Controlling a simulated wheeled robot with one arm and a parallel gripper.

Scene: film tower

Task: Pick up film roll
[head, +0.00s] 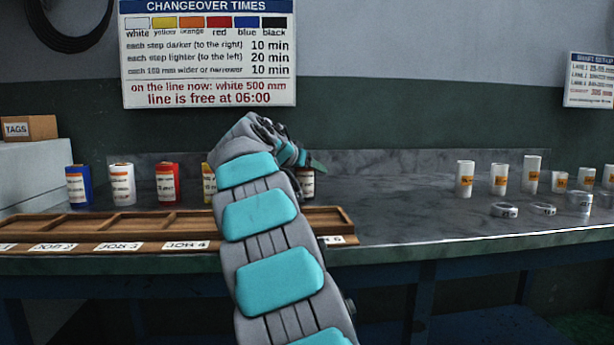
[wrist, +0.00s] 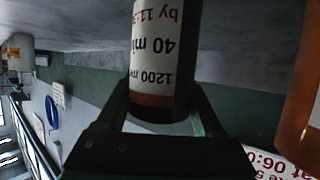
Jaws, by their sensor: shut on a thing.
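My gripper (head: 308,163) is at the back of the bench, beyond my arm, with its fingers around a film roll. The wrist view shows my gripper (wrist: 162,105) shut on this film roll (wrist: 160,45), one finger on each side. The roll has a white label reading "1200", "40 min" and "by 11", upside down in that view, and an orange-brown band. In the head view the held roll (head: 307,186) is mostly hidden by my arm and looks dark. I cannot tell whether it is clear of the bench. Blue (head: 78,186), white (head: 121,184), red (head: 167,183) and yellow (head: 209,183) rolls stand left.
A wooden tray (head: 130,221) with job labels lies along the bench front. An orange surface (wrist: 300,100) is close at the wrist view's right edge. The middle-right bench (head: 400,190) is clear.

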